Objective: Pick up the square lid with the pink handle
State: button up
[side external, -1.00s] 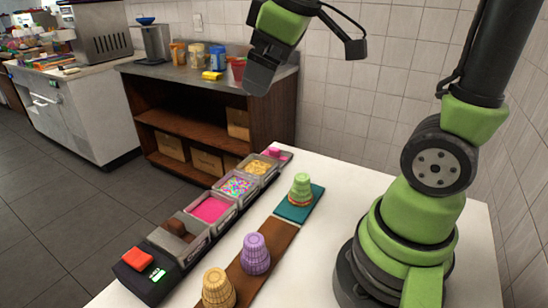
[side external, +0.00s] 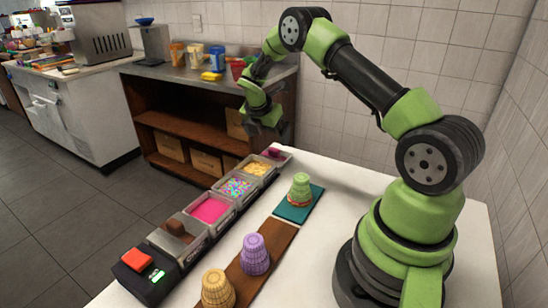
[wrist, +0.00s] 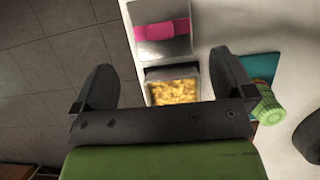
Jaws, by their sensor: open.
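The square grey lid with a pink handle (wrist: 162,30) lies flat at the top of the wrist view, beyond the container of yellow topping. In the side view the lid (side external: 276,154) shows at the far end of the container row, small and partly shaded. My gripper (wrist: 162,62) is open and empty, its two black fingers spread wide. In the wrist view the lid lies ahead of the fingertips, roughly centred between them. In the side view my gripper (side external: 264,122) hangs above the lid's end of the row, clear of it.
Open containers hold yellow topping (side external: 257,168), colourful sprinkles (side external: 237,187), pink topping (side external: 211,209) and brown pieces (side external: 179,233). A green cone stack stands on a teal mat (side external: 291,212). Purple cones (side external: 256,254) and tan cones (side external: 217,287) stand on a brown board (side external: 275,240).

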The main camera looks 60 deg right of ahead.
aim_at(273, 150)
jog(key=x, duration=0.7)
jog(key=shift+f, duration=0.25)
jog(key=c, duration=0.7)
jog(key=shift+o, duration=0.2)
